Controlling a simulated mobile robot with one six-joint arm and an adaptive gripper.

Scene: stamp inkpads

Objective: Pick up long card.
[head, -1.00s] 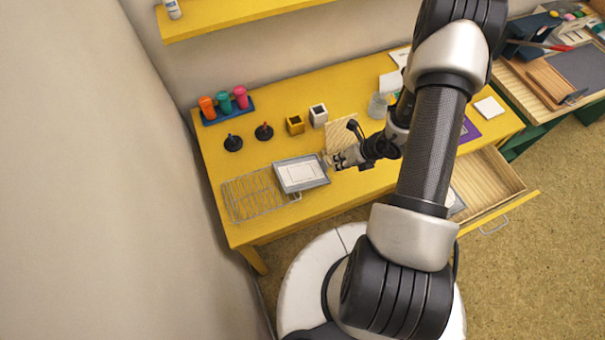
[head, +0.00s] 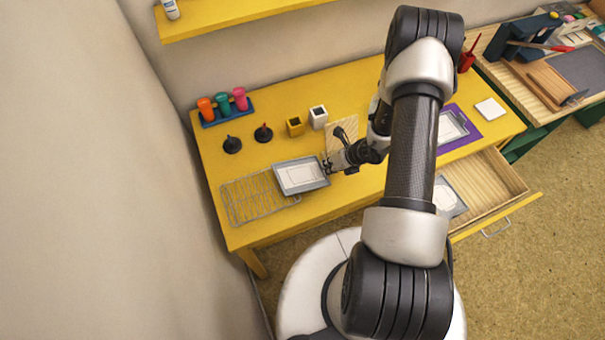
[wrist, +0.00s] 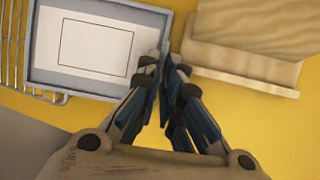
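A pale card (head: 299,174) with a thin outlined rectangle lies in a shallow grey tray (head: 327,184) at the front left of the yellow table. In the wrist view the card (wrist: 88,50) fills most of the tray, whose rim (wrist: 110,6) shows at the top. I cannot tell whether this is the long card. My gripper (head: 327,165) is at the tray's right side. In the wrist view its fingertips (wrist: 167,66) are close together on the tray's right rim, which runs between them.
A wire rack (head: 250,198) lies left of the tray. A wooden block (wrist: 245,65) stands just right of my fingers. Dark stamps (head: 232,145), small pots (head: 295,126) and coloured bottles (head: 222,104) stand behind. An open drawer (head: 492,180) and a purple mat (head: 465,138) are at right.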

